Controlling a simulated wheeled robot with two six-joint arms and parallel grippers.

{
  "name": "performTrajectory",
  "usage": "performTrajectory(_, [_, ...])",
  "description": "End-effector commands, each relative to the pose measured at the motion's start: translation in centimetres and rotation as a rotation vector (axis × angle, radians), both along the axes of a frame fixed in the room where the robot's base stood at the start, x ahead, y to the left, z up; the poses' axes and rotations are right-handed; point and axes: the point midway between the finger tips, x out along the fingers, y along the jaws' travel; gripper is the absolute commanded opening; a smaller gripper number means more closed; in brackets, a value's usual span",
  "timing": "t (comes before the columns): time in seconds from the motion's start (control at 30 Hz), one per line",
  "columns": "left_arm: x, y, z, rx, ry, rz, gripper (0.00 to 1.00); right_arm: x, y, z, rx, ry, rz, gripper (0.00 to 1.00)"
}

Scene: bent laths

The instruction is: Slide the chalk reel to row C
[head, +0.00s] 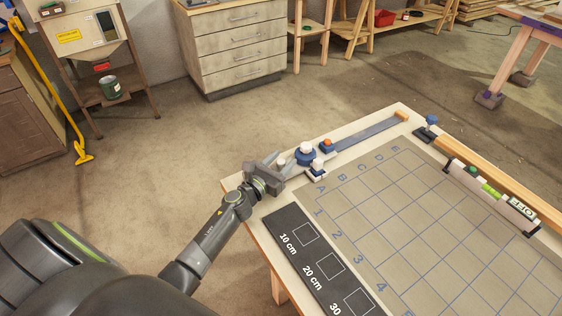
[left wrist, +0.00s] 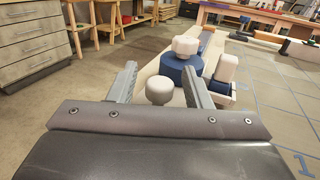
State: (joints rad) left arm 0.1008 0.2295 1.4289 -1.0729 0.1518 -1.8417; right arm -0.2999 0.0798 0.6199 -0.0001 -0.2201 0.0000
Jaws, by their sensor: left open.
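In the head view a round blue body with a white knob, which looks like the chalk reel (head: 305,155), sits on the narrow rail strip (head: 365,134) along the table's far-left edge, near the A end of the letters. It also shows in the left wrist view (left wrist: 182,72). A small white knob (left wrist: 159,90) stands nearer, between the fingers of my left gripper (left wrist: 160,75). My left gripper (head: 272,165) is open at the strip's near end; I see no finger touching the knob. The letter C (head: 360,170) is printed on the grid mat (head: 400,220). My right gripper is not in view.
A white-and-blue block (head: 318,168) stands close beside the reel, and an orange-topped piece (head: 327,144) sits just beyond it. A black ruler strip (head: 318,262) lies along the near edge. A level (head: 492,192) lies at the right. The mat's middle is clear.

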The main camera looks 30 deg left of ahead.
Motion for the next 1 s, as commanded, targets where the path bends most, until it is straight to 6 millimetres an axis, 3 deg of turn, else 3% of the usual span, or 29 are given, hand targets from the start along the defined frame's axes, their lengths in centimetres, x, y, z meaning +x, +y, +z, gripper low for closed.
performTrajectory(0.1, [0.0,0.0,0.0,0.0,0.0,0.0,0.45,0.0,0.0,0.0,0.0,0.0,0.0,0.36])
performTrajectory(0.47, [-0.1,0.0,0.0,0.0,0.0,0.0,0.0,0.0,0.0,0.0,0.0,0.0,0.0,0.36])
performTrajectory(0.73, [0.7,-0.4,-0.1,-0.001,-0.001,0.0,0.0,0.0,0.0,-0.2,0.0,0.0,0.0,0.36])
performTrajectory(1.0, [5.9,-3.5,-0.3,-0.002,-0.003,-0.001,0.0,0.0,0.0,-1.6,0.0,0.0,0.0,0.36])
